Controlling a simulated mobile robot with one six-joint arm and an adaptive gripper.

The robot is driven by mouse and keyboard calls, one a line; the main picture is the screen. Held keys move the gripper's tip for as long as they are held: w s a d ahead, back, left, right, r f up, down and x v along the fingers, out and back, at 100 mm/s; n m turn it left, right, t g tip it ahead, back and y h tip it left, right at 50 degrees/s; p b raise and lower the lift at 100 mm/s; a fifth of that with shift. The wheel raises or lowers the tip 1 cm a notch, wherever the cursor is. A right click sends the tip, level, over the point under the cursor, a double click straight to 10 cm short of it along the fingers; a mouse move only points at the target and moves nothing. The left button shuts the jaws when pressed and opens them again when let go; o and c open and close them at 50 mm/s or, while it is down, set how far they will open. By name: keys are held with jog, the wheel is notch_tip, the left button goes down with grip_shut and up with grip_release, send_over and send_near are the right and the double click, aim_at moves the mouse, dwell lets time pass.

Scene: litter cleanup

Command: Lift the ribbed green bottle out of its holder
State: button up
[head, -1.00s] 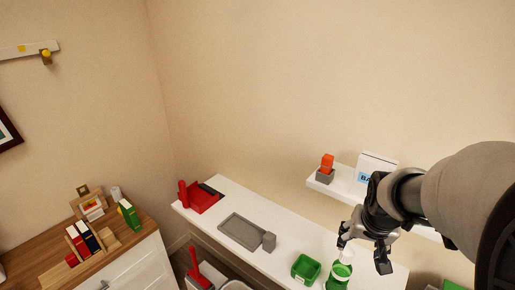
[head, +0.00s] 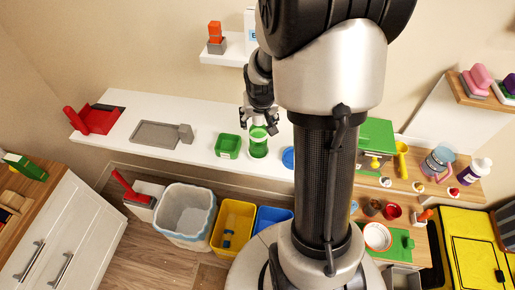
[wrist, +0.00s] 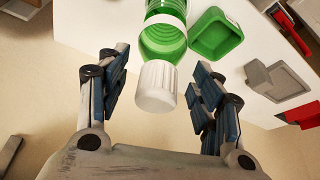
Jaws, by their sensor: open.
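The ribbed green bottle (head: 258,146) stands upright on the white counter, its white band and green body showing in the head view. In the wrist view the bottle's white ribbed cap (wrist: 156,86) lies between my fingers, with the green body (wrist: 163,38) beyond it. My gripper (head: 260,115) is open above the bottle; in the wrist view its two fingers (wrist: 155,92) stand apart on either side of the cap, with gaps visible. I cannot make out the bottle's holder clearly; its base is partly hidden.
A green square tray (head: 228,146) stands close beside the bottle. A grey tray (head: 158,134) and a red dustpan (head: 97,119) lie further left on the white counter (head: 190,104). Bins, including a yellow one (head: 233,226), stand on the floor below. A shelf (head: 222,56) hangs behind.

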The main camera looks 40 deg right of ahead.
jog(key=shift+x, duration=0.75)
jog(key=shift+c, duration=0.4)
jog(key=c, duration=1)
